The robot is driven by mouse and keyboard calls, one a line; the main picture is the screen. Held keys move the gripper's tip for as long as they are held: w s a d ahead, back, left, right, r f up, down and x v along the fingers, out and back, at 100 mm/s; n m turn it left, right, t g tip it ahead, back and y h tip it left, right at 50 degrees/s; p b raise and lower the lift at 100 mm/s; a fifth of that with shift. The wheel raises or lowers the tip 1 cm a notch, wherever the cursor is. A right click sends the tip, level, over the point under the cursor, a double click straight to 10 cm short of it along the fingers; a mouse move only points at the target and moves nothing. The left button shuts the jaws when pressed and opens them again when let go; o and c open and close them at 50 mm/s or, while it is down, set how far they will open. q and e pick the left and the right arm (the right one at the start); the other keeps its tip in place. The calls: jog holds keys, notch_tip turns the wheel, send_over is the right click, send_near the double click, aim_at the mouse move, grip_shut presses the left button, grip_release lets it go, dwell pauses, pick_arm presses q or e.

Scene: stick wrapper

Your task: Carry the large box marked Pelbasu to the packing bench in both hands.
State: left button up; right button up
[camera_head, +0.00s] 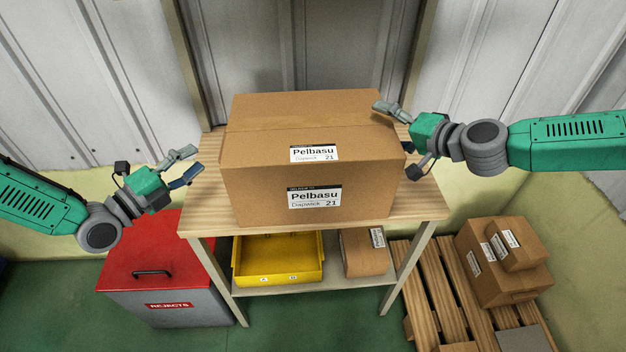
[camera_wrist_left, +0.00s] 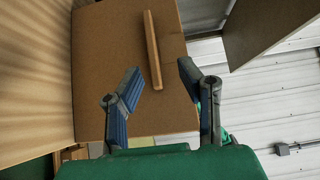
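The large brown box marked Pelbasu (camera_head: 255,190) stands upright on a wooden-topped table (camera_head: 428,205), with labels on its top and front. My left gripper (camera_head: 199,160) is open and empty, just left of the box and apart from it. In the left wrist view the open fingers (camera_wrist_left: 160,72) face the box's plain side (camera_wrist_left: 105,50), which has a slanted brown ridge (camera_wrist_left: 153,52). My right gripper (camera_head: 392,140) is at the box's right side, fingers spread, one near the top right edge. I cannot tell whether it touches. No separate packing bench can be made out.
A yellow bin (camera_head: 278,270) and a small box (camera_head: 363,255) sit on the table's lower shelf. A red-lidded rejects bin (camera_head: 150,265) stands at left. A pallet (camera_head: 445,290) with boxes (camera_head: 490,265) lies at right. A wall is behind; green floor shows in front.

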jog(key=v, duration=1.1)
jog(key=shift+s+d, duration=0.15)
jog(key=shift+d, duration=0.15)
jog(key=shift+a, duration=0.1)
